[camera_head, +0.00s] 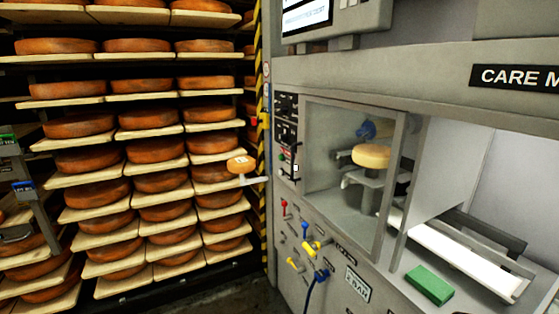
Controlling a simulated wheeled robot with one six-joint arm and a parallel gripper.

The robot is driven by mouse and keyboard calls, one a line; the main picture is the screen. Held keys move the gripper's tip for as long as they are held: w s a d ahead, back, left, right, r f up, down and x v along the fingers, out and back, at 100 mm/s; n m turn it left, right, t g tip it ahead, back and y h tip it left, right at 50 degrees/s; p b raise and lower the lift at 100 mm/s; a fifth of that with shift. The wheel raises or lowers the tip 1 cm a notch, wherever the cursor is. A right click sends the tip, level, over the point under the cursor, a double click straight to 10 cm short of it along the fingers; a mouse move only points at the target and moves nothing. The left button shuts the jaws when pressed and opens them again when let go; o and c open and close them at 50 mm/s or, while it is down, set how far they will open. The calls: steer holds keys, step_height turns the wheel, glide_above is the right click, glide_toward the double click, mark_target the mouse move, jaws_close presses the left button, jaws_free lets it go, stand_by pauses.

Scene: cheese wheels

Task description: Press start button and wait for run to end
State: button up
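The grey machine (400,65) fills the right half of the view. A narrow dark control panel (287,132) with small switches and buttons runs down its left front edge. The lower part of the panel has small coloured spots, but I cannot tell which one is the start button. Behind a framed opening, a pale cheese wheel (371,156) sits on a metal support, with a blue part (367,130) behind it. A screen (306,14) at the top is cut off and its text is unreadable. My gripper is not in view.
Racks of orange cheese wheels on wooden boards (103,181) fill the left. A small cheese (240,165) shows beside the machine's left edge. Red, blue and yellow handles (305,230) stick out below the panel. A green block (429,285) lies at lower right.

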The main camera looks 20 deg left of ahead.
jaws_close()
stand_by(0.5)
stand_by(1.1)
